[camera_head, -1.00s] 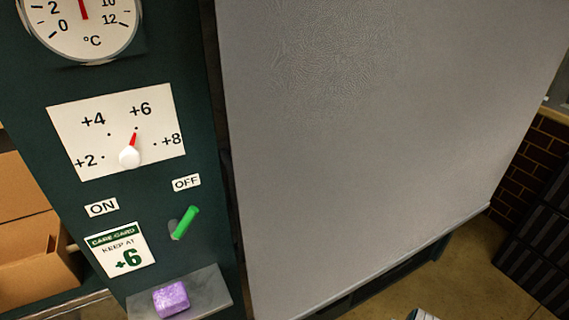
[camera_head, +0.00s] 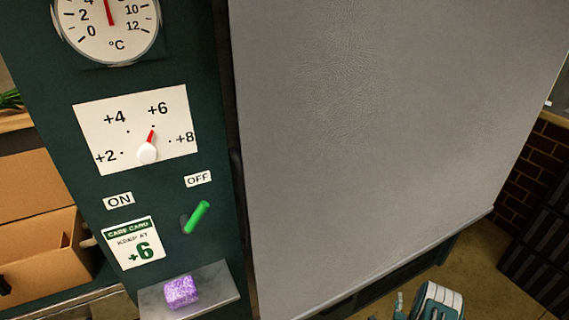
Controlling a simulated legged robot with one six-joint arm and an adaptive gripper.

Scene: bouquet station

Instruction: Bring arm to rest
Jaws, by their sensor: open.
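My gripper (camera_head: 416,300) shows only in part at the bottom edge, right of centre, in front of the floor. Its teal and white parts stand apart and hold nothing that I can see. The rest of my arm is out of view. The gripper is clear of the dark green control panel (camera_head: 62,110) and its controls. The white dial knob (camera_head: 147,153) has its red pointer toward +6. The green lever (camera_head: 197,217) tilts up and right, toward the OFF label (camera_head: 198,179).
A large grey panel (camera_head: 380,130) stands right of the controls. A purple block (camera_head: 181,291) sits on a small grey shelf (camera_head: 218,279). A care card (camera_head: 134,244) reads "Keep at +6". A round thermometer (camera_head: 107,27) is above.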

